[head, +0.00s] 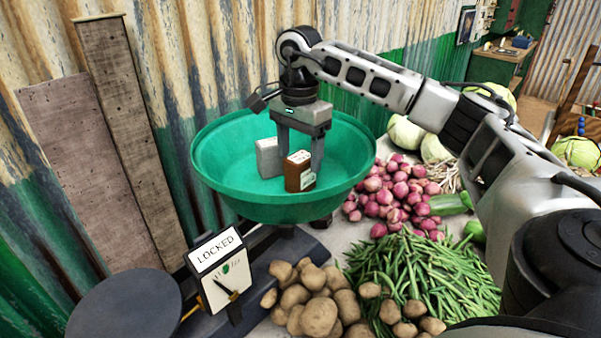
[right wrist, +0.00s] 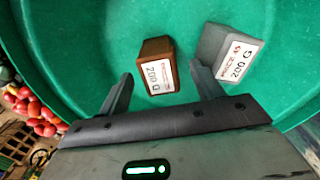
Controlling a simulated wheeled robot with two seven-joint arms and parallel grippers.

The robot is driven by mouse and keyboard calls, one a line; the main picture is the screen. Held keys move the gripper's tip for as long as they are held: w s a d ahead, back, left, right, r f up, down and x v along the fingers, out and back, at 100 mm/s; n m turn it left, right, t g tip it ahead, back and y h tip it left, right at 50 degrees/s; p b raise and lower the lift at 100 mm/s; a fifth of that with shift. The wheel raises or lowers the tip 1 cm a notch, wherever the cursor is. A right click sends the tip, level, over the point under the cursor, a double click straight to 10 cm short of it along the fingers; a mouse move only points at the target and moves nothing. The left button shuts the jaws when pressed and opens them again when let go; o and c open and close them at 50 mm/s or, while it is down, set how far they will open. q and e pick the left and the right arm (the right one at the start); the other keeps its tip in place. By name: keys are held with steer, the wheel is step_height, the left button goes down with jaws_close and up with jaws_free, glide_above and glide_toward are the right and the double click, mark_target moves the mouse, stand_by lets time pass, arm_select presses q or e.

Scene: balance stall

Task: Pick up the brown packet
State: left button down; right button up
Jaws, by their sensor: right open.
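The brown packet (head: 293,179) stands in the green pan, with a white label on one side. In the right wrist view the brown packet (right wrist: 146,52) shows its "200 G" label. My right gripper (head: 301,160) points down into the pan above the brown packet. Its fingers are apart with nothing held; in the right wrist view the packet lies ahead of the gap between the fingertips (right wrist: 160,76). I cannot tell if they touch it. A grey packet (head: 267,160), also marked 200 G, stands beside it, near one finger in the wrist view (right wrist: 223,46). My left gripper is out of view.
The green pan (head: 215,150) has a raised rim around both packets. A "LOCKED" dial (head: 216,262) and a dark round plate (head: 125,308) stand in front. Potatoes (head: 313,308), green beans (head: 430,275) and red onions (head: 385,195) lie to the right. A corrugated wall is behind.

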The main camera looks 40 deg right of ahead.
mark_target(301, 172)
arm_select(q)
steer(key=b, duration=0.1)
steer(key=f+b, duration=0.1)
steer(key=b, duration=0.1)
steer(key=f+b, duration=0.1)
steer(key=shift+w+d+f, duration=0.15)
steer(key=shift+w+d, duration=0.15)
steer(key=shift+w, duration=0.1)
arm_select(e)
step_height(301, 172, down, 5)
steer(key=shift+d+f, duration=0.1)
steer(key=shift+f, duration=0.05)
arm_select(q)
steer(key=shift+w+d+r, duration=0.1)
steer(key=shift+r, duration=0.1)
arm_select(e)
steer(key=shift+f, duration=0.1)
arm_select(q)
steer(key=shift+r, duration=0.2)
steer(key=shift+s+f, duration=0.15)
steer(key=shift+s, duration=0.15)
arm_select(e)
steer(key=c, duration=1.2)
